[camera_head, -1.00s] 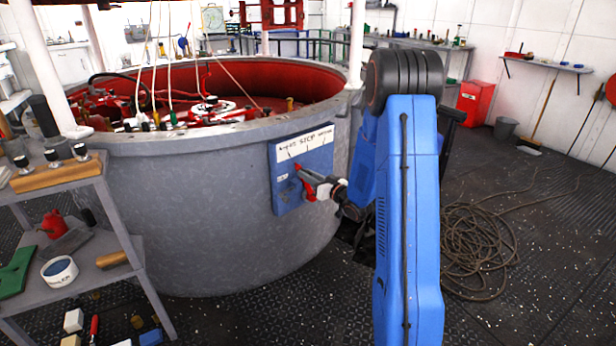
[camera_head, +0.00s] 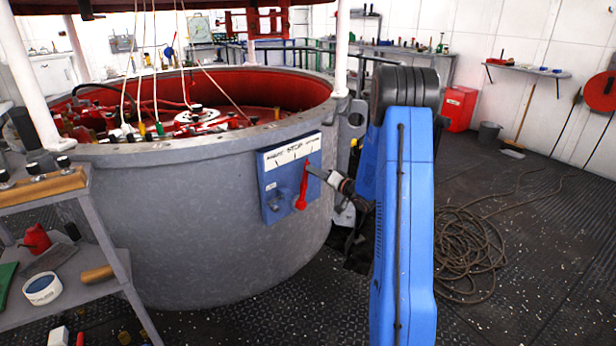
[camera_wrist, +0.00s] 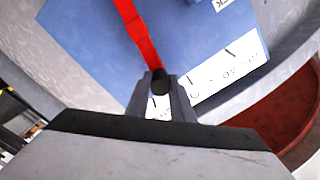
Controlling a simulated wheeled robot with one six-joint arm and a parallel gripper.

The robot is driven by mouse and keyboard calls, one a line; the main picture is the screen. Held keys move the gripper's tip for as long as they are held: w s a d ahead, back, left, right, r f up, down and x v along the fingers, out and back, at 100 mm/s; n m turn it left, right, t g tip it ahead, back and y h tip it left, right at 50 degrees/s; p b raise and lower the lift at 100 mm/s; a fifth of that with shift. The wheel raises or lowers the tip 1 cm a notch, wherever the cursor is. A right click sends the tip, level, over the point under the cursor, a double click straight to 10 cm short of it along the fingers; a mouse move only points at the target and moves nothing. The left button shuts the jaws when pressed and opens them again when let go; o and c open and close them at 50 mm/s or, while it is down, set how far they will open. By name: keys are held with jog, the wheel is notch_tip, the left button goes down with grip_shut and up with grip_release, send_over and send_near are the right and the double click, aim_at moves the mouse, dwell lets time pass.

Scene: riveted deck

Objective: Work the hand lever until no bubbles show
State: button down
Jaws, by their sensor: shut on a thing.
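The hand lever (camera_head: 303,188) is a red bar on a blue panel (camera_head: 272,203), fixed to the outside of the big grey tank. It stands nearly upright, its top tilted slightly right. The panel's white label strip reads STOP in the middle; the side words are too small to read. My gripper (camera_head: 314,171) is at the lever's upper end. In the wrist view the red lever (camera_wrist: 140,32) runs down to a dark knob (camera_wrist: 160,82) between the fingers of my gripper (camera_wrist: 161,96), which is shut on it. I cannot make out any bubbles.
The grey tank (camera_head: 200,240) has an open, red interior with hoses hanging in. A shelf rack (camera_head: 45,200) with small items stands at the left. A coiled rope (camera_head: 465,250) lies on the deck at the right. A red box (camera_head: 460,108) stands by the wall.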

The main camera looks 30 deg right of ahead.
jog(key=shift+w+d+f+m, duration=0.15)
jog(key=shift+d+m, duration=0.2)
jog(key=shift+d, duration=0.2)
jog(key=shift+w+d+f+m, duration=0.1)
jog(key=shift+d+f+m, duration=0.1)
jog(key=shift+d+m, duration=0.3)
jog(key=shift+w+d+f+m, duration=0.15)
jog(key=shift+d+m, duration=0.1)
jog(key=shift+d, duration=0.4)
jog(key=c, duration=1.6)
grip_release()
jog(key=shift+o, duration=0.2)
jog(key=v, duration=1.7)
jog(key=shift+s, duration=0.25)
